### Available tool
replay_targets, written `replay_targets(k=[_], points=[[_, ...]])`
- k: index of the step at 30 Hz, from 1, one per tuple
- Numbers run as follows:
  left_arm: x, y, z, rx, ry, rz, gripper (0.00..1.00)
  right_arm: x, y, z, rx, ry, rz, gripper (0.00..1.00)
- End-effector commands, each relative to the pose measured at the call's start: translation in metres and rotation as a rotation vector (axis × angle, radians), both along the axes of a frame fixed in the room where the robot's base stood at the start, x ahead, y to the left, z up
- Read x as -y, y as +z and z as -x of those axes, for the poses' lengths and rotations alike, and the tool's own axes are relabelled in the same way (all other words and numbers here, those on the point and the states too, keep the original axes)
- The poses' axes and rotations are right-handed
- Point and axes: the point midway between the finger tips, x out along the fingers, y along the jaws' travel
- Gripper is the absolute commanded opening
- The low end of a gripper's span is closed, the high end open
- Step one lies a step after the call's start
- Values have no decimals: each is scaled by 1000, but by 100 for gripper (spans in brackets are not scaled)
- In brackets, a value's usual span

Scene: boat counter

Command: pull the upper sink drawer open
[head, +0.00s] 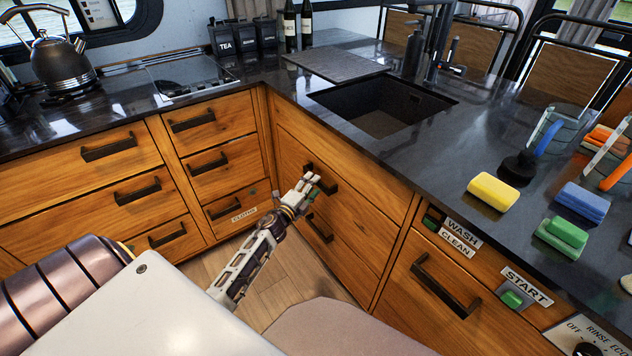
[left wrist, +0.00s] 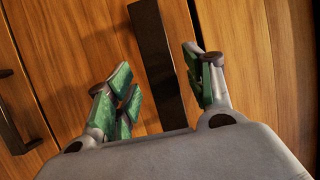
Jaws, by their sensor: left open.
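The upper sink drawer (head: 362,216) has a wooden front below the sink and looks closed, flush with the cabinet. Its dark bar handle (head: 327,186) is partly hidden by my left gripper (head: 309,184). In the left wrist view the handle (left wrist: 156,55) runs between the green-padded fingers of the left gripper (left wrist: 165,92), which are apart on either side of it. Gaps show between the pads and the bar, so the gripper is open around the handle; how deep the bar sits is unclear. My right gripper is in neither view.
The lower sink drawer's handle (head: 319,228) is just below; it also shows in the left wrist view (left wrist: 14,125). The dark counter (head: 440,155) overhangs above. The dishwasher front (head: 445,290) is at right. Corner drawers (head: 208,162) stand close at left.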

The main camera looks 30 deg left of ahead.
Motion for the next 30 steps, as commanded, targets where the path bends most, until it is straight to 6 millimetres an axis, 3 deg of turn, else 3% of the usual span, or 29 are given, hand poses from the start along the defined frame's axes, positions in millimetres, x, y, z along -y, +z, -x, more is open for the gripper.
replay_targets(k=[12, 26, 30], points=[[0, 0, -30, 0, 1, 0, 53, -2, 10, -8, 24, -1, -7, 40], [0, 0, -35, 0, 1, 0, 53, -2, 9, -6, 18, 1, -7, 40], [0, 0, -35, 0, 1, 0, 36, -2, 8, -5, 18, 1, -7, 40]])
